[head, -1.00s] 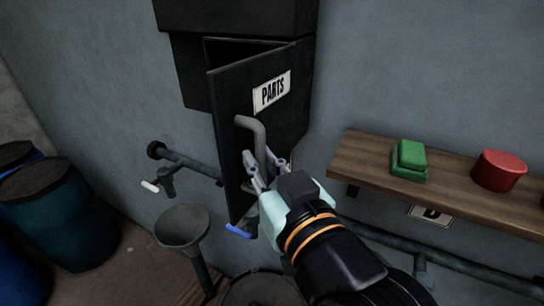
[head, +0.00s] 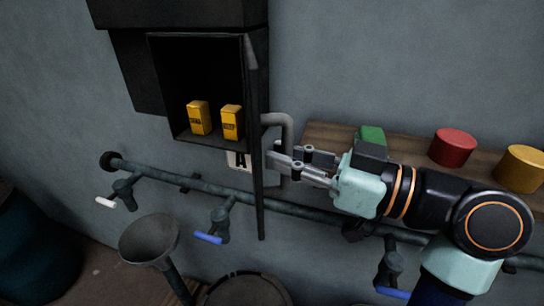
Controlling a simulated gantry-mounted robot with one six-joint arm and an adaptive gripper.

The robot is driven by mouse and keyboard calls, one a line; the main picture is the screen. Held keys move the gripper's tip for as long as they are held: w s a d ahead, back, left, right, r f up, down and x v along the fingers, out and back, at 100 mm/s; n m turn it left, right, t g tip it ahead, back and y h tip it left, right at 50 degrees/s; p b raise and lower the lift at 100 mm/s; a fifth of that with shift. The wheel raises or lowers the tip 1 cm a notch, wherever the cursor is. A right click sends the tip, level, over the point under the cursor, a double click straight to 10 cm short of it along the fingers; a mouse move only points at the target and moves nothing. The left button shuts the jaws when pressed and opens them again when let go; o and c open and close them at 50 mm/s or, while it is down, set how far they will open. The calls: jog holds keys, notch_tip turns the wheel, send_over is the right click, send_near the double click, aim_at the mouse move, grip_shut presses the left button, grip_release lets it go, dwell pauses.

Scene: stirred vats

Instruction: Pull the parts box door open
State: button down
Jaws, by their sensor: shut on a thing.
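The parts box (head: 160,90) on the wall stands open, its dark inside showing two yellow packets (head: 199,118) and (head: 232,122). Its door (head: 255,150) is swung out and seen nearly edge-on, hinged on the right side of the box. The grey bent door handle (head: 287,128) sticks out from the right face of the door. My gripper (head: 282,163) comes from the right and is shut on the handle's lower part.
A wooden shelf (head: 320,134) behind my arm carries a green block (head: 370,138), a red cylinder (head: 455,147) and a yellow cylinder (head: 521,167). A pipe (head: 160,174) with valves runs below. A funnel (head: 149,240) stands lower left, with a blue barrel (head: 38,245) farther left.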

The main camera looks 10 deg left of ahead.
jog(key=shift+w+f, duration=0.1)
jog(key=c, duration=1.1)
grip_release()
jog(key=shift+c, duration=0.2)
jog(key=v, duration=1.2)
